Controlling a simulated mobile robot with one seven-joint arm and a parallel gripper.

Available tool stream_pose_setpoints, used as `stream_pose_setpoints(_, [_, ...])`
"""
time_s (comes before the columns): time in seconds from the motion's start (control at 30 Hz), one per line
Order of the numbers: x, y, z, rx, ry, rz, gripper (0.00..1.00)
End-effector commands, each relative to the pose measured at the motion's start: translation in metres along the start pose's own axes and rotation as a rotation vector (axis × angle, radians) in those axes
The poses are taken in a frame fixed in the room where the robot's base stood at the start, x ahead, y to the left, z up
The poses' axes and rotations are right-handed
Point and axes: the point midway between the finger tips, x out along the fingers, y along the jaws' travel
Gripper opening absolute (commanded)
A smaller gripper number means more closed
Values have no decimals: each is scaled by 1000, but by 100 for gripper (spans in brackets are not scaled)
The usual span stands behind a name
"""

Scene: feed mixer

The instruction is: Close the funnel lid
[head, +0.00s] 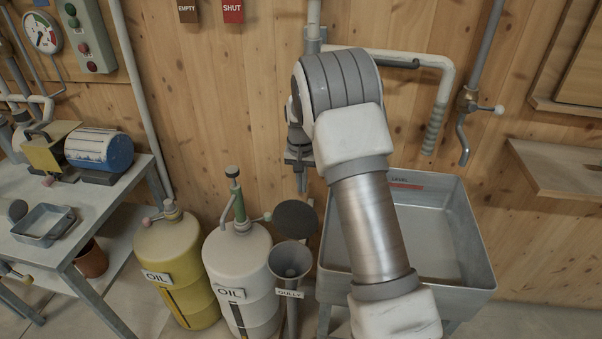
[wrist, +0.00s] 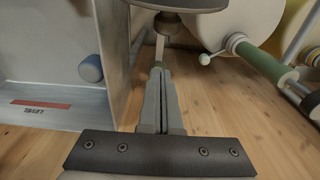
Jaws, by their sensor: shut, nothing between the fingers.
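The funnel (head: 290,262), with a label reading GULLY, stands between the white oil can and the metal basin. Its round dark lid (head: 297,217) is open, raised behind the mouth with its flat face towards the head camera. My gripper (head: 301,186) is shut and empty, pointing down above and behind the lid, near the wooden wall. In the wrist view my gripper (wrist: 159,72) has its fingers together. The lid's dark disc (wrist: 180,4) is cut off at the top edge there, just beyond the fingertips. I cannot tell whether they touch.
The metal basin (head: 481,273) is close on the right. The white oil can (head: 241,268), with a green-handled pump, is close on the left, and a yellow oil can (head: 180,262) stands beyond it. A pipe (head: 436,113) hangs above the basin.

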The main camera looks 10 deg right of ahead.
Motion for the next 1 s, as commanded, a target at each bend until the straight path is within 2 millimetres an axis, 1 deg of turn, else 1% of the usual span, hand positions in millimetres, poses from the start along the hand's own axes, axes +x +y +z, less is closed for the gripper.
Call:
stream_pose_setpoints(0.03, [14, 0, 1, 0, -3, 1, 0])
stream_pose_setpoints(0.07, [20, 0, 1, 0, -3, 1, 0])
stream_pose_setpoints(0.13, [12, -1, 10, -1, 1, -2, 0])
stream_pose_setpoints(0.3, [6, 0, 28, 0, 0, -1, 0])
stream_pose_setpoints(0.4, [4, 0, 34, 0, 0, 0, 0])
stream_pose_setpoints(0.57, [2, 0, 38, 0, 1, 0, 0])
stream_pose_setpoints(1.0, [2, -1, 38, -1, 10, 0, 0])
